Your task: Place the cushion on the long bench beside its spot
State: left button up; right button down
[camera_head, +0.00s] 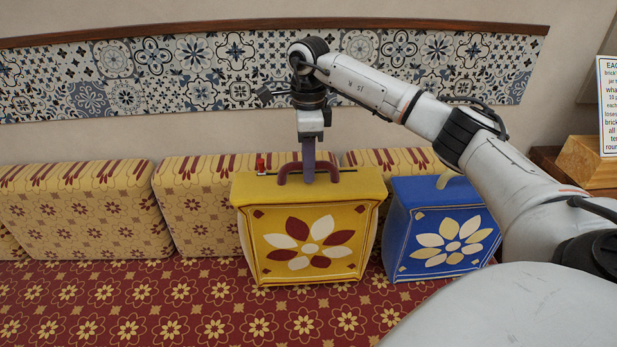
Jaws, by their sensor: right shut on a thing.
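A yellow box-shaped cushion (310,245) with a red and cream flower on its front stands upright over the red patterned seat of the long bench (130,310). I cannot tell whether its bottom edge touches the seat. My right gripper (309,172) points down from above and is shut on the dark red handle (288,170) on the cushion's top. A blue cushion (437,240) of similar shape, with a cream and yellow flower, stands on the seat just right of the yellow one. My left gripper is out of view.
Yellow patterned back cushions (85,212) lean along the wall behind. Blue and white tiles (150,75) cover the wall above. A wooden block with a sign (609,105) stands at the far right. The seat left of the yellow cushion is clear.

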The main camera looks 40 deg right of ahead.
notch_tip(320, 180, down, 3)
jog(key=shift+f, duration=0.1)
jog(key=shift+w+d+f, duration=0.15)
jog(key=shift+f, duration=0.2)
jog(key=c, duration=1.7)
grip_release()
jog(key=shift+o, duration=0.2)
jog(key=shift+r, duration=0.1)
